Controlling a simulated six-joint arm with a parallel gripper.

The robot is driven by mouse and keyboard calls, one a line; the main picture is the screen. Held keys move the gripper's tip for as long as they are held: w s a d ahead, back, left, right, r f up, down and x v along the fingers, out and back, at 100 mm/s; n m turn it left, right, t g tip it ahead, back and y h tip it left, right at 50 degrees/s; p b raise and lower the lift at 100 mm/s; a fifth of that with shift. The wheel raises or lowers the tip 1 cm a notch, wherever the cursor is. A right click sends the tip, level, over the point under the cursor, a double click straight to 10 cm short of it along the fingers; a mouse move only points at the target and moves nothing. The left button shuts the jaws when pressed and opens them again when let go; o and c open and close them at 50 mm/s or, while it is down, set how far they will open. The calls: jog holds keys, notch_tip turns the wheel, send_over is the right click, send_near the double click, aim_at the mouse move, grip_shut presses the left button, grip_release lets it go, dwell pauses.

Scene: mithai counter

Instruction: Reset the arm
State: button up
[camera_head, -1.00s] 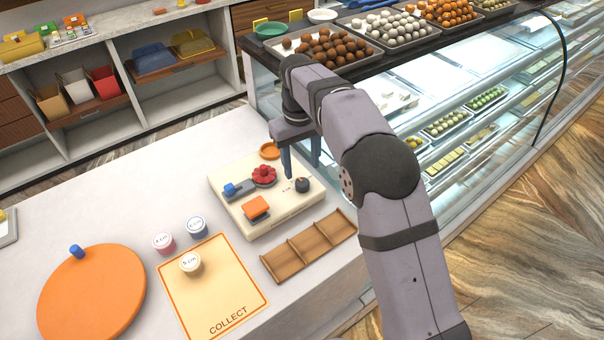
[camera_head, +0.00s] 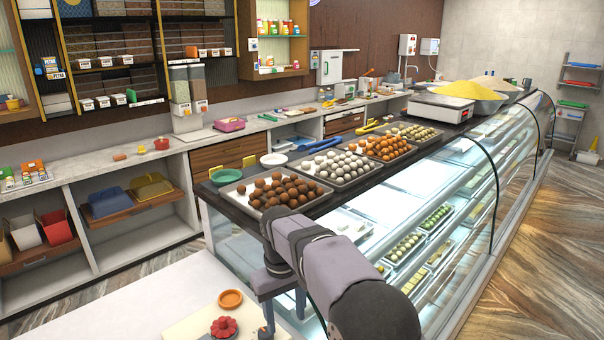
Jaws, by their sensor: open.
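Just behind the arm, a tray of brown sweets (camera_head: 240,192) stands on the dark top of the glass display case (camera_head: 455,215). The counter's left part is clear.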

jog(key=s+d+f+m, duration=0.3)
jog(key=s+d, duration=0.6)
jog(key=s, duration=0.3)
jog(key=s+d+f+m, duration=0.3)
jog(key=s+d+f, duration=0.1)
jog(key=s+d, duration=0.6)
jog(key=shift+s, duration=1.1)
